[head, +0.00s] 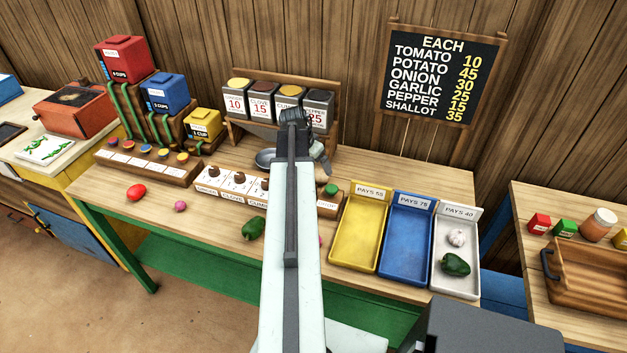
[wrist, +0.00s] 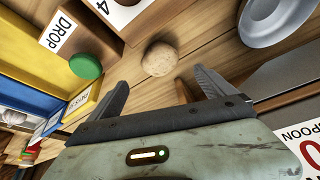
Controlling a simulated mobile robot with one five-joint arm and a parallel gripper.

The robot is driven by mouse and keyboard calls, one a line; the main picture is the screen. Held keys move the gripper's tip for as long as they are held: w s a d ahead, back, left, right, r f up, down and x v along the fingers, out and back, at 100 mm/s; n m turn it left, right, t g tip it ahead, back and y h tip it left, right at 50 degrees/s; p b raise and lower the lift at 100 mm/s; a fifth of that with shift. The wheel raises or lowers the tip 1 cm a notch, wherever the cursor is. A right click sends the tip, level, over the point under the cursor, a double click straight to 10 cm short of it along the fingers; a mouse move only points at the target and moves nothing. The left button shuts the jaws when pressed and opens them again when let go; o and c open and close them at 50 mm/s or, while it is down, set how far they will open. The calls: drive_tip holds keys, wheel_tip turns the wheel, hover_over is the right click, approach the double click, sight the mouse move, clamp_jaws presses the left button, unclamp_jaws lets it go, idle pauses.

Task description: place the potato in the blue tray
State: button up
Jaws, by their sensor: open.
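The potato (wrist: 158,60) is a round tan lump on the wooden counter in the wrist view. It lies just beyond my gripper (wrist: 163,88), roughly between the lines of the two fingers. The fingers are spread, with nothing between them. In the head view my arm hides the potato and most of my gripper. The blue tray (head: 408,235), labelled PAYS 75, stands empty on the counter, right of my arm. Part of the blue tray also shows at the left of the wrist view (wrist: 22,95).
The empty yellow tray (head: 360,232) and the white tray (head: 455,285), with garlic (head: 457,238) and a green pepper (head: 455,265), flank the blue one. A grey dish (wrist: 275,18) and a block with a green button (wrist: 85,66) are near the potato. A pepper (head: 253,228) lies left of my arm.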

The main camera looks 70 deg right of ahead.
sight(317, 174)
drive_tip(key=b+x, duration=0.2)
drive_tip(key=shift+w+f, duration=0.25)
drive_tip(key=shift+f, duration=0.15)
drive_tip(key=b+x, duration=0.4)
drive_tip(key=b, duration=0.1)
drive_tip(key=shift+a+f, duration=0.25)
drive_tip(key=shift+f, duration=0.25)
drive_tip(key=shift+d+f, duration=0.15)
drive_tip(key=shift+f, duration=0.05)
drive_tip(key=shift+r, duration=0.2)
drive_tip(key=shift+s, duration=0.1)
drive_tip(key=c, duration=1.7)
wheel_tip(317, 174, up, 10)
drive_tip(key=p, duration=1)
drive_tip(key=shift+c, duration=0.2)
